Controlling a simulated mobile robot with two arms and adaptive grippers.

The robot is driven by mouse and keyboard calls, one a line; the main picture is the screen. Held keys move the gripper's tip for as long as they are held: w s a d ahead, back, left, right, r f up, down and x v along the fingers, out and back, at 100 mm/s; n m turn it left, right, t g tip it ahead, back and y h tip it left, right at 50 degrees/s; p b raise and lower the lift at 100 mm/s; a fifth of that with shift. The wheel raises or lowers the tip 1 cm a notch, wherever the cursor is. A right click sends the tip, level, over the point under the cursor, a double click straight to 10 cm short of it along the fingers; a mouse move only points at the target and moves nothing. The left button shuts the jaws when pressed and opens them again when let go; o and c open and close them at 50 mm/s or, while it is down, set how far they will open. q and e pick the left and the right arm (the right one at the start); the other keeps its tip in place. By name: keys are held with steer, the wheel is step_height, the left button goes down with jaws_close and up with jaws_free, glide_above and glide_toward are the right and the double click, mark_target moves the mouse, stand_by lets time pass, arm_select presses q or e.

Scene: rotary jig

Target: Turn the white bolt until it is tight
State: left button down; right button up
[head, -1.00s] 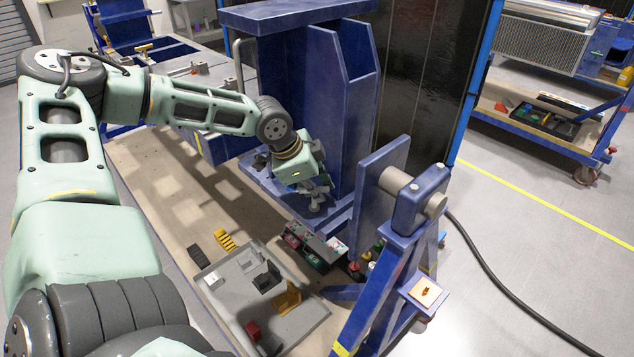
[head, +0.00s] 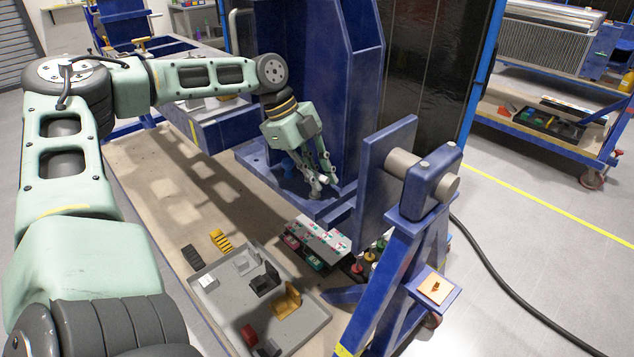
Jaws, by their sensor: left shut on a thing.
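The white bolt (head: 324,181) shows as a small pale piece low on the blue rotary jig (head: 308,205), just above the jig's flat lower plate. My left gripper (head: 325,183) reaches down to it from the upper left, tilted, with one finger on each side. It is shut on the bolt. The fingers cover much of the bolt, and its thread and seat are hidden, so I cannot tell how far in it sits. My right gripper is not in view.
The jig's tall blue uprights (head: 358,90) stand close behind the gripper. A blue pivot stand (head: 432,180) is to the right. Below are a box of small parts (head: 318,240) and a grey tray (head: 225,315). A black cable (head: 500,290) crosses the floor at right.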

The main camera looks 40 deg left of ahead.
arm_select(q)
steer(key=shift+m, duration=0.3)
steer(key=shift+r, duration=0.1)
steer(key=c, duration=1.8)
jaws_free()
steer(key=shift+o, duration=0.2)
steer(key=v, duration=0.7)
steer(key=shift+a, duration=0.2)
steer(key=shift+r, duration=0.1)
